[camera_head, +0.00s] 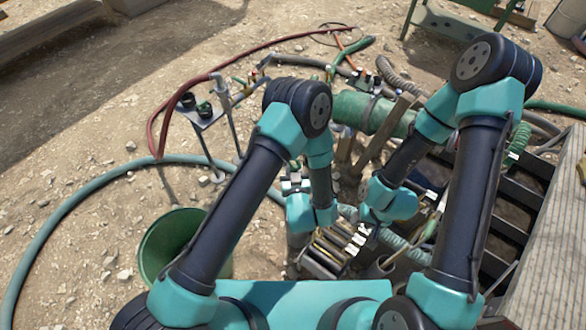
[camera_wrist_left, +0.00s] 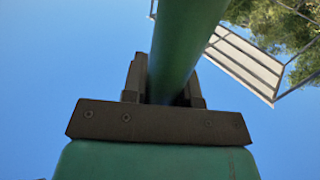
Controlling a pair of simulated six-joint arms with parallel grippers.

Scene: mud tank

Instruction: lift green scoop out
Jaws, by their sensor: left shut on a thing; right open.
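A thick green bar, apparently part of the green scoop (camera_wrist_left: 188,40), runs up between the jaws in the left wrist view. My left gripper (camera_wrist_left: 165,88) is shut on it. In the head view my left gripper (camera_head: 300,243) is low, left of the rack area, and what it holds cannot be made out there. My right gripper (camera_head: 367,228) is open, to the right of the left one, above the cluttered rack. The rest of the scoop is hidden or too small to tell.
A green bucket (camera_head: 172,238) stands on the dirt at left, close to my left arm. A metal stand (camera_head: 200,112) and a green cylinder (camera_head: 362,112) are behind the grippers. Hoses (camera_head: 85,198) cross the ground. A wooden edge (camera_head: 550,250) is at right.

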